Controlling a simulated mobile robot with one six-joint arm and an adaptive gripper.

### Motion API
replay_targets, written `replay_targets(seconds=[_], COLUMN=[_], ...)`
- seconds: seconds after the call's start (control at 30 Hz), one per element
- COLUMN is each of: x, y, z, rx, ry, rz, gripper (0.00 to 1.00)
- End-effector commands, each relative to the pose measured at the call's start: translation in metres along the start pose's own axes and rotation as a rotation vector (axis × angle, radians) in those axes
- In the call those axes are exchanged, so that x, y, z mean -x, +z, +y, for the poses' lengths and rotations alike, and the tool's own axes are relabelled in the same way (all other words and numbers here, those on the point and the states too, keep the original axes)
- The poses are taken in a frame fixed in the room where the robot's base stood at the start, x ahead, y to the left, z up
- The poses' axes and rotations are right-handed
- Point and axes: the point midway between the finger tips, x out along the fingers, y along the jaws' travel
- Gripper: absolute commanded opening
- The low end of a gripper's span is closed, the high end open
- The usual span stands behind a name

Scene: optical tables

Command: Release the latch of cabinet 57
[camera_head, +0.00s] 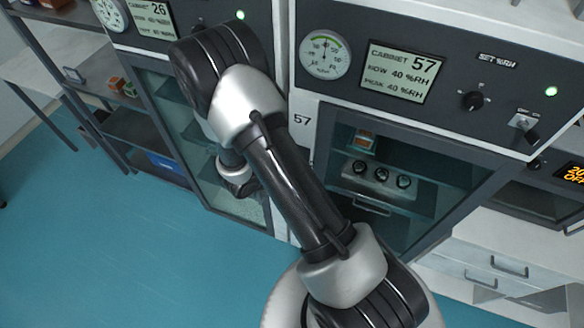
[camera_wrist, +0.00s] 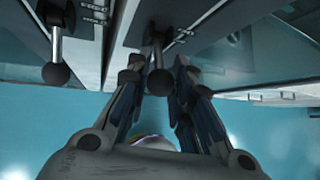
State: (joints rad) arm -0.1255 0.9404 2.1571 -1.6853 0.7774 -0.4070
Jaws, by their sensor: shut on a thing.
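Cabinet 57 (camera_head: 345,68) stands right of centre in the head view, with its number on the display and on a side label. Its glass door (camera_head: 425,213) looks shut. In the wrist view my gripper (camera_wrist: 160,72) has its fingers on both sides of a dark latch lever with a ball knob (camera_wrist: 160,83), and is shut on it. The lever hangs from a door edge. No number shows in the wrist view, so that view alone does not tell which cabinet it belongs to.
A second ball-ended latch (camera_wrist: 55,74) hangs to the left in the wrist view, across a narrow gap. Cabinet 26 (camera_head: 155,20) stands left of cabinet 57. A shelf rack (camera_head: 130,130) is at far left. The blue floor (camera_head: 90,250) in front is clear.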

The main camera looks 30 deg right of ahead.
Motion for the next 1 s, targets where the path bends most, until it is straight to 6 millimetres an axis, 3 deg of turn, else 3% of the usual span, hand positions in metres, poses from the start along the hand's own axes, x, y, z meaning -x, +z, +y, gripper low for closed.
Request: replay_targets(seconds=[0.4, 0.97, 1.0], x=[0.0058, 0.0045, 0.0045], y=[0.0122, 0.0112, 0.0112], z=[-0.0029, -0.0024, -0.0024], rx=[0.052, 0.063, 0.063], ry=[0.013, 0.015, 0.015], rz=[0.2, 0.232, 0.232], gripper=[0.0, 0.0, 0.21])
